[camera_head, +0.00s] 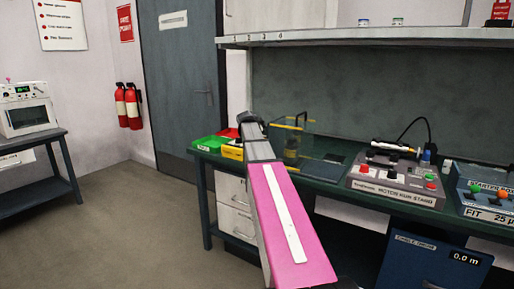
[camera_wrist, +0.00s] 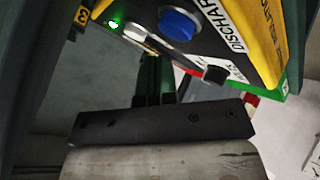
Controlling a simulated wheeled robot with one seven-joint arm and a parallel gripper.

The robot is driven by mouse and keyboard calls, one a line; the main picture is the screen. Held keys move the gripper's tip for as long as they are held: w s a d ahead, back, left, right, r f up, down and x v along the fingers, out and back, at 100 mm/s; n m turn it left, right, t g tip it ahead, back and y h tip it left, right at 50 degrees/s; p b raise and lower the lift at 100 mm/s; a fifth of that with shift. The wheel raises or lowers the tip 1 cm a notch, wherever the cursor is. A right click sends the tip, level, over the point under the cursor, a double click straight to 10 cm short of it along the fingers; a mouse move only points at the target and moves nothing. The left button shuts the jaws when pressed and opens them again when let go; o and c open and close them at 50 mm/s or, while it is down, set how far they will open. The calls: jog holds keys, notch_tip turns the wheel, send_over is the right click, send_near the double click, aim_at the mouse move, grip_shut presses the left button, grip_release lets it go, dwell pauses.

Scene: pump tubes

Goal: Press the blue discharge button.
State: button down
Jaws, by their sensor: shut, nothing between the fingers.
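The blue discharge button (camera_wrist: 180,25) is in the upper middle of the wrist view, on a dark and yellow box (camera_wrist: 252,40) with a partly visible "DISCHAR" label. My gripper (camera_wrist: 158,58) shows as two dark fingers close together and empty, with their tips below the button in that picture. I cannot tell how far the tips are from the button or whether they touch the box. In the head view my gripper (camera_head: 249,121) is at the left end of the bench, by the yellow box (camera_head: 232,152). The button is hidden there.
A clear tank (camera_head: 293,137) stands just right of my gripper. A motor control stand (camera_head: 396,183) is farther right. A shelf (camera_head: 370,37) hangs above the bench. A green light (camera_wrist: 113,24) glows near the button.

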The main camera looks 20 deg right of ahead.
jog(key=shift+r, duration=0.1)
jog(key=shift+r, duration=2.4)
